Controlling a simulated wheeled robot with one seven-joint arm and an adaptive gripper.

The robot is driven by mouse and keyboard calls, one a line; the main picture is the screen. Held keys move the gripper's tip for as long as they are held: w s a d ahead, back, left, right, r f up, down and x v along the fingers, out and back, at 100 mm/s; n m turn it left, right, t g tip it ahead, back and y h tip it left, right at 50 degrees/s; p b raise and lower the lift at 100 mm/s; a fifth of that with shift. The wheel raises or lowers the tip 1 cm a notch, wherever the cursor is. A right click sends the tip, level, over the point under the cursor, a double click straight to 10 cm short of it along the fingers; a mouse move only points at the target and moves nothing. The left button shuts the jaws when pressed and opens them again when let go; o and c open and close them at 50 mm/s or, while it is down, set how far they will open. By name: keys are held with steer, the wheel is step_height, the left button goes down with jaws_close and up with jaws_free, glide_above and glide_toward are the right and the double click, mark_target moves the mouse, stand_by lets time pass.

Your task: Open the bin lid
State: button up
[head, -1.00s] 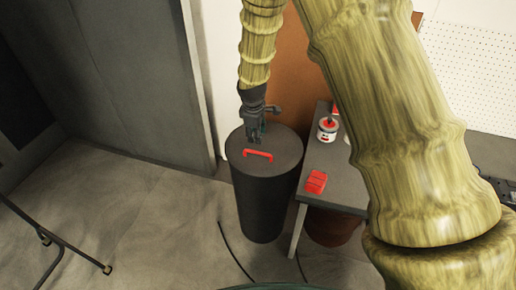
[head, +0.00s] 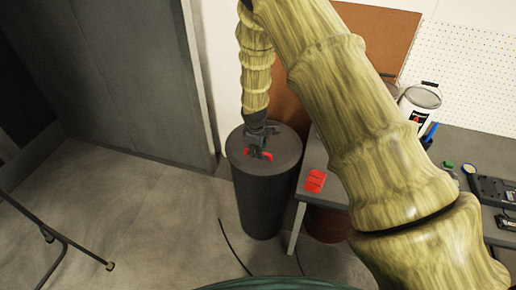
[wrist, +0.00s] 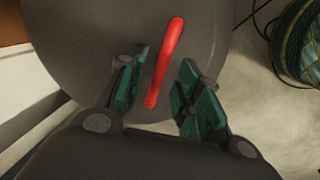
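The bin (head: 262,195) is a dark grey cylinder standing on the floor, with its flat lid (head: 285,144) on top and closed. A red bar handle (head: 267,156) is fixed on the lid. My gripper (head: 257,152) is down at the handle in the head view and hides part of it. In the wrist view my gripper (wrist: 158,92) is open, with one green-padded finger on each side of the red handle (wrist: 165,62). A gap shows between the handle and each finger, wider on the right.
A grey table (head: 313,150) stands right beside the bin, with a red block (head: 315,181) near its edge. A grey wall panel (head: 120,75) is to the left. Open floor (head: 130,215) lies left of the bin. A black metal frame (head: 55,245) is at lower left.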

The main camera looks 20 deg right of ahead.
steer(key=shift+f, duration=0.25)
steer(key=shift+c, duration=0.4)
jaws_close()
steer(key=shift+r, duration=0.1)
